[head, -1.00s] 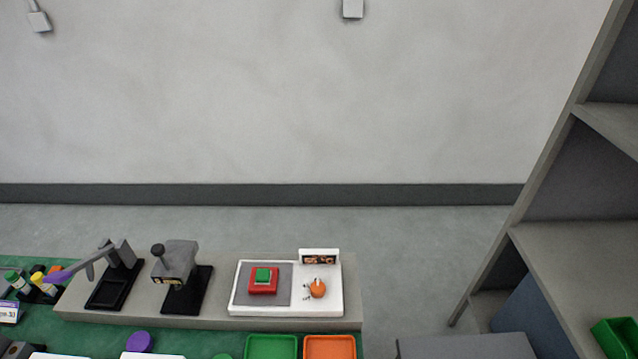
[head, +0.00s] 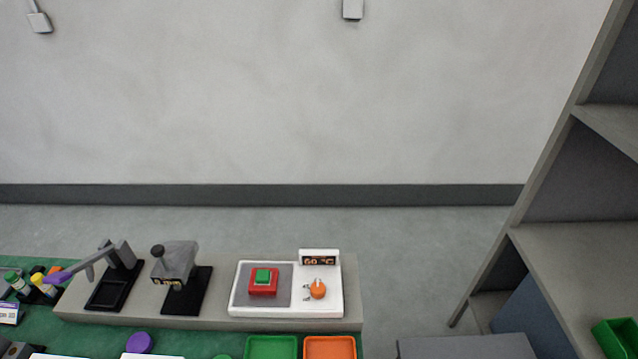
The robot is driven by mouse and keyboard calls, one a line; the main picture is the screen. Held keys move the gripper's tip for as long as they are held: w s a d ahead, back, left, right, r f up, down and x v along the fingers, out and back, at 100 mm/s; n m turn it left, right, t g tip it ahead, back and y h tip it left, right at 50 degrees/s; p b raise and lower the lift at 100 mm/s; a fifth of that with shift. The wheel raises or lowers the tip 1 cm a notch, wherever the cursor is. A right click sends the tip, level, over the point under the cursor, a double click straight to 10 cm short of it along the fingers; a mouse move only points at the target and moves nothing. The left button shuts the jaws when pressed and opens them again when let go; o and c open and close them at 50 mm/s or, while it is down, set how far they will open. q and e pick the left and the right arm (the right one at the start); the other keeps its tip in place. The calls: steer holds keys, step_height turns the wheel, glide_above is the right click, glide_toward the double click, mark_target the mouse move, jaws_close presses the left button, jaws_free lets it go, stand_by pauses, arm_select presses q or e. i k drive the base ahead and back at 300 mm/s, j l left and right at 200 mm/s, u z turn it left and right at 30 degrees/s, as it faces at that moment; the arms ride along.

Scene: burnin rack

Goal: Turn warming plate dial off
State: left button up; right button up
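The warming plate (head: 334,303) is a white unit with a grey heating pad at the right end of a raised grey shelf. Its orange dial (head: 318,289) sits on the right part, with small dark marks to its left. A display (head: 319,259) behind the dial shows orange characters that look like "60 °C". A red block with a green top (head: 263,282) rests on the grey pad. Neither of my grippers is in the head view.
Two dark-based grey devices, a lever press (head: 115,290) and a second device (head: 177,262), stand left of the plate. Green (head: 271,347) and orange (head: 330,347) trays lie in front. A shelving unit (head: 560,240) stands at the right.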

mark_target(318, 288)
steer(key=i+j, duration=0.2)
steer(key=i+j+z, duration=0.1)
steer(key=j, duration=0.3)
steer(key=i+j, duration=0.2)
steer(key=j, duration=0.15)
steer(key=i+j, duration=0.2)
steer(key=j+z, duration=0.05)
steer(key=j, duration=0.05)
